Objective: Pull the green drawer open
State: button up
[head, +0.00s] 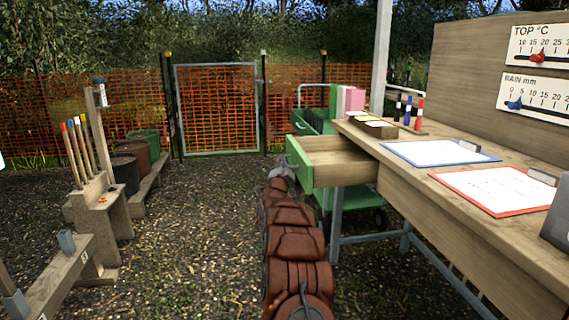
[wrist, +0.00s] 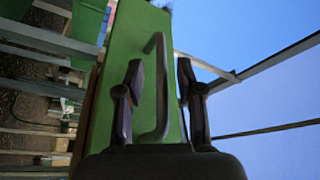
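The green drawer (head: 299,163) has a green front and wooden sides, and it stands well out from under the wooden table's left end. Its front fills the middle of the wrist view (wrist: 122,50). A grey-green bar handle (wrist: 161,95) is on that front. My gripper (wrist: 159,64) is open, with one dark finger on each side of the handle and a visible gap to both. In the head view my gripper (head: 281,167) is just left of the drawer front, at the end of my red-brown arm. The handle is not clear there.
The table (head: 400,150) carries clipboards, coloured markers and a small tray. A green cart (head: 312,120) stands behind the drawer. On the left are a wooden bench with pots (head: 130,165) and a tool stand (head: 90,195). The gravel between is clear, up to a closed gate (head: 217,110).

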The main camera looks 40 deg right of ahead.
jog(key=v, duration=1)
jog(key=shift+a, duration=0.25)
jog(key=shift+s, duration=0.1)
dwell(0.5)
